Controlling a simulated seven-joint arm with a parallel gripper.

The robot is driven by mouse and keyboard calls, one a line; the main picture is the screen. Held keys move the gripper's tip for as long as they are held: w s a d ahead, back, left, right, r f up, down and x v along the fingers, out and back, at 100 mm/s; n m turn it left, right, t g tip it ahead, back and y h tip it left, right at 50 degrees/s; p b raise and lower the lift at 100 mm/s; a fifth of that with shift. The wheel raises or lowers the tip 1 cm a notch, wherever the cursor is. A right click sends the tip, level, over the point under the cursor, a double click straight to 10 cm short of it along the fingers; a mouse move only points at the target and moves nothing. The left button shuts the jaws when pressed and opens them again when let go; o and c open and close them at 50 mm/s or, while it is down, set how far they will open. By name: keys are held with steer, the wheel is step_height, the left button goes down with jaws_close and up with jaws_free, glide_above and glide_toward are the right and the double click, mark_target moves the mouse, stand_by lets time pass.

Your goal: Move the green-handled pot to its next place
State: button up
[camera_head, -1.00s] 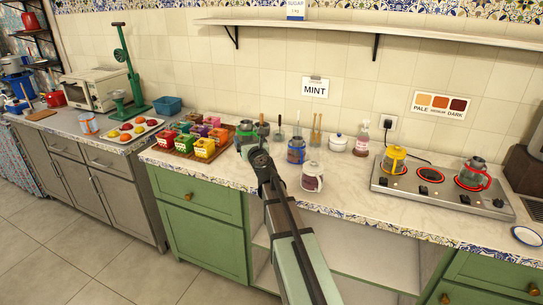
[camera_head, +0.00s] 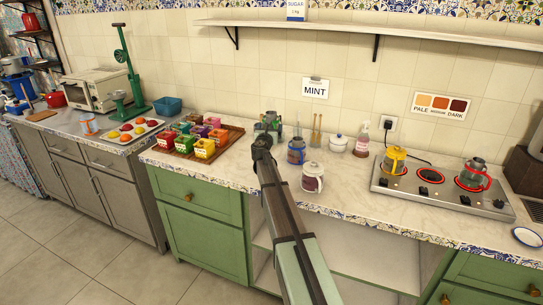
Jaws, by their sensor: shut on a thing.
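My gripper (camera_head: 269,122) is over the counter, right of the tray of colored boxes. It is shut on the green-handled pot (camera_head: 259,127), which is mostly hidden behind the gripper and wrist. Only small green and grey parts of the pot show at the sides. I cannot tell whether it touches the counter. A yellow-handled pot (camera_head: 395,161) stands on the left of the hot plate (camera_head: 430,203), and a red-handled pot (camera_head: 472,174) stands on its right. The middle burner (camera_head: 430,174) is bare.
A blue-banded jar (camera_head: 296,151) and a glass jar with a white lid (camera_head: 313,178) stand close right of my arm. Behind are wooden utensils (camera_head: 316,130), a white lidded bowl (camera_head: 338,144) and a bottle (camera_head: 362,140). The front counter left of the hot plate is clear.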

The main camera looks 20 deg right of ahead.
steer(key=shift+s+d+f, duration=0.1)
steer(key=shift+f, duration=4.85)
steer(key=shift+f, duration=0.15)
steer(key=o, duration=1.1)
steer(key=shift+c, duration=0.2)
steer(key=v, duration=1.1)
steer(key=shift+s+a, duration=0.35)
steer(key=shift+s, duration=0.1)
